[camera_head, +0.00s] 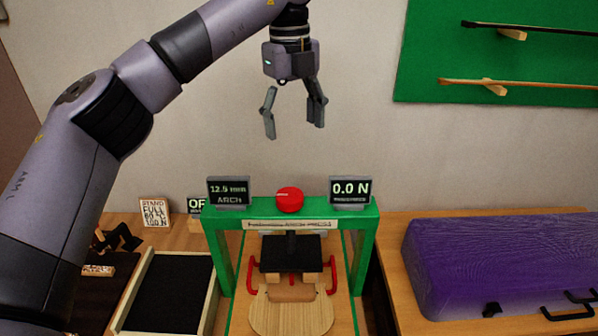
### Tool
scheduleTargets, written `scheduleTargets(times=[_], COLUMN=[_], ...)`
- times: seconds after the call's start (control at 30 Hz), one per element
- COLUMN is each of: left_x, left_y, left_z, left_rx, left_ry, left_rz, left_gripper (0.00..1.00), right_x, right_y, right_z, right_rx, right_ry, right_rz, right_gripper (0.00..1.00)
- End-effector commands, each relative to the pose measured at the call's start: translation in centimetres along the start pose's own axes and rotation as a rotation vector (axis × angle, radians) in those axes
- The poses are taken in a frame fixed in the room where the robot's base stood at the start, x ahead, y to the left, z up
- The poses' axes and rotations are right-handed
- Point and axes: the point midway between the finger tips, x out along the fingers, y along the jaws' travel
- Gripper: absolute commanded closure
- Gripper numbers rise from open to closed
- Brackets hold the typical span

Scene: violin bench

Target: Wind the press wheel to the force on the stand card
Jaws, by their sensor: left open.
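The green press (362,235) stands on the wooden bench. A red knob-like wheel (290,199) sits on top of its crossbar. A display on the crossbar's right (350,191) reads 0.0 N; one on the left (228,191) reads about 12.9 mm ARCH. The stand card (155,211) leans at the back left; it shows "STAND", "FULL" and a last line that looks like 100 N, with a middle line too small to read surely. My left gripper (294,128) is open and empty, pointing down, above the red wheel and apart from it. My right gripper is out of view.
A black pad (291,253) and a wooden violin plate (291,312) are within the press frame, with red clamps beside them. A black-lined tray (172,290) lies left. A purple case (500,255) lies right. A green board with bows (500,60) hangs behind.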

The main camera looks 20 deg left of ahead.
Motion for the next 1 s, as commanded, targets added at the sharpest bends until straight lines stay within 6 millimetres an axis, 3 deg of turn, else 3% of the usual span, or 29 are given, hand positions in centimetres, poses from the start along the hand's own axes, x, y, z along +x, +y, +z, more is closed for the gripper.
scheduleTargets(times=[0.1, 0.17, 0.27, 0.4, 0.53, 0.63, 0.83, 1.0], left_x=[-0.6, -0.2, 1.3, 3.9, 6.4, 8.5, 12.6, 15.1], left_y=[0.9, 0.9, 1.0, 1.0, 1.1, 1.2, 1.2, 1.2], left_z=[0.6, 0.7, 0.7, 0.6, 0.8, 0.8, 0.8, 0.9], left_rx=[-0.033, -0.033, -0.030, -0.029, -0.030, -0.029, -0.029, -0.029], left_ry=[-0.023, -0.023, -0.019, -0.017, -0.019, -0.019, -0.020, -0.021], left_rz=[0.024, 0.027, 0.027, 0.027, 0.028, 0.028, 0.026, 0.024], left_gripper=[0.31, 0.31, 0.31, 0.31, 0.31, 0.31, 0.31, 0.31], right_x=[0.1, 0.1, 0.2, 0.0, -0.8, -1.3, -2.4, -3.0], right_y=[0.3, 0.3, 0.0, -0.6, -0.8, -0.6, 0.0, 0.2], right_z=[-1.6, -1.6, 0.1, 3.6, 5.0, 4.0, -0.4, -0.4], right_rx=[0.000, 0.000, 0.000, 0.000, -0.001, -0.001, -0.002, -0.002], right_ry=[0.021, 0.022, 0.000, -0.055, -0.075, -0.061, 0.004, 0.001], right_rz=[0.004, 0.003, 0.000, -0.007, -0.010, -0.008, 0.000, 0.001], right_gripper=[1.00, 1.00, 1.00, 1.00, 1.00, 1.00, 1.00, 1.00])
